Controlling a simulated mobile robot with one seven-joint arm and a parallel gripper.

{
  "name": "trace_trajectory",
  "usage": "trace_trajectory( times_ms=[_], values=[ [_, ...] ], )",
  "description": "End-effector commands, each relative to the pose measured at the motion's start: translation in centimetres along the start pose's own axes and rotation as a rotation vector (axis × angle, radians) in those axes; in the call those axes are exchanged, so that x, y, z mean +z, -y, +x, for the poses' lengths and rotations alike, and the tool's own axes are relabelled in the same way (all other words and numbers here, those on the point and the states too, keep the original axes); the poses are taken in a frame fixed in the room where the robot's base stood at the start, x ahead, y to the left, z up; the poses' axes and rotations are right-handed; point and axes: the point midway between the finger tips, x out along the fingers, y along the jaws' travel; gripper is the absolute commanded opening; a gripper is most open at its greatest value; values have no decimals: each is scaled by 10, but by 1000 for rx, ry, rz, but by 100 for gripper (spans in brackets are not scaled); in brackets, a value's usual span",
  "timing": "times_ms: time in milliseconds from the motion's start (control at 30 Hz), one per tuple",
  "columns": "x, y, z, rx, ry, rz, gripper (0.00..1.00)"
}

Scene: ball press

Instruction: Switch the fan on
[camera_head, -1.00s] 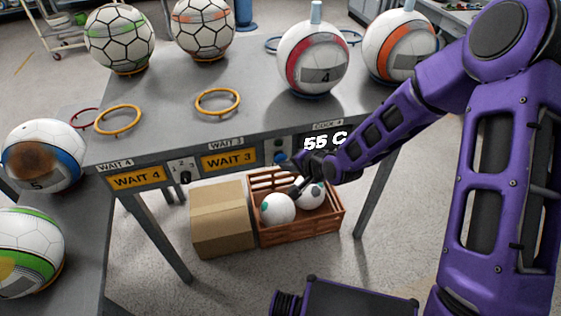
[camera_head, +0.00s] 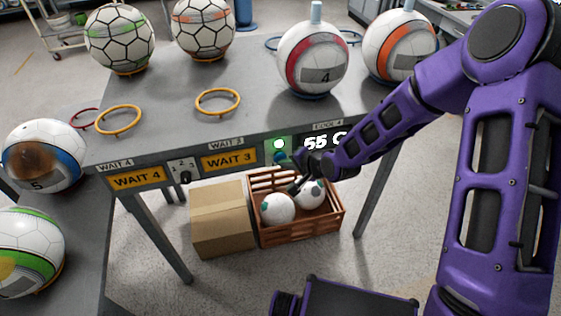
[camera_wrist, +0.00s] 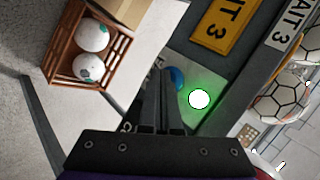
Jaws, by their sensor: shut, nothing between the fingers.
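A small green-lit panel (camera_head: 278,144) with a bright white lamp sits on the table's front edge, right of the WAIT 3 plate. In the wrist view the lamp (camera_wrist: 199,98) glows over a green patch. A blue switch part (camera_wrist: 176,78) is beside the lamp; it also shows just below the lamp in the head view (camera_head: 280,157). My gripper (camera_wrist: 158,82) is shut and empty, its tips close beside the blue part. Whether they touch it is unclear. A display (camera_head: 322,142) reads about 55 C, partly covered by my arm. No fan is clearly recognisable.
A wooden crate (camera_head: 326,228) with white balls and a cardboard box (camera_head: 222,220) stand under the table. Several large balls and yellow rings (camera_head: 218,101) are on the tabletop.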

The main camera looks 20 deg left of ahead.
Motion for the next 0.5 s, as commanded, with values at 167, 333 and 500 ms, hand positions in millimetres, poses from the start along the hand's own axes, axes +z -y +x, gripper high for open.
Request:
trace_trajectory(
  times_ms=[167,333,500],
  values=[
    [1,-2,-3,-1,-2,0,0],
    [4,-4,-7,-1,-2,1,0],
    [4,-4,-6,-1,-1,0,0]
  ],
)
